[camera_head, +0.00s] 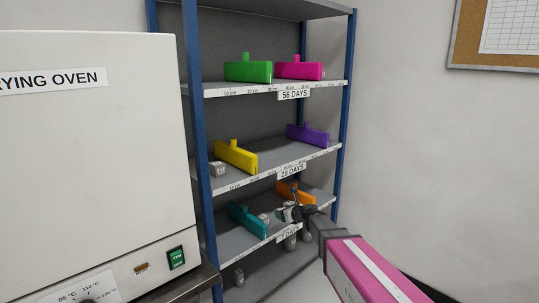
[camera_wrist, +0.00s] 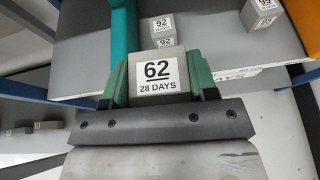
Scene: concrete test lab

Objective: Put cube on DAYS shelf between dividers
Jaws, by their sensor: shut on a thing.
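My gripper (camera_head: 287,213) is shut on a grey cube (camera_wrist: 158,75) labelled "62, 28 DAYS", held between green fingers in the wrist view. In the head view my gripper is at the lower shelf (camera_head: 238,245), between a teal divider (camera_head: 246,221) and an orange divider (camera_head: 296,193); the held cube is hard to make out there. The "28 DAYS" shelf (camera_head: 272,157) is the one above, with a yellow divider (camera_head: 236,156) at left and a purple divider (camera_head: 308,135) at right. The shelf between these two looks empty.
A grey cube (camera_head: 217,168) sits left of the yellow divider. The "56 DAYS" shelf holds green (camera_head: 248,71) and pink (camera_head: 299,70) dividers. A drying oven (camera_head: 95,170) stands at left.

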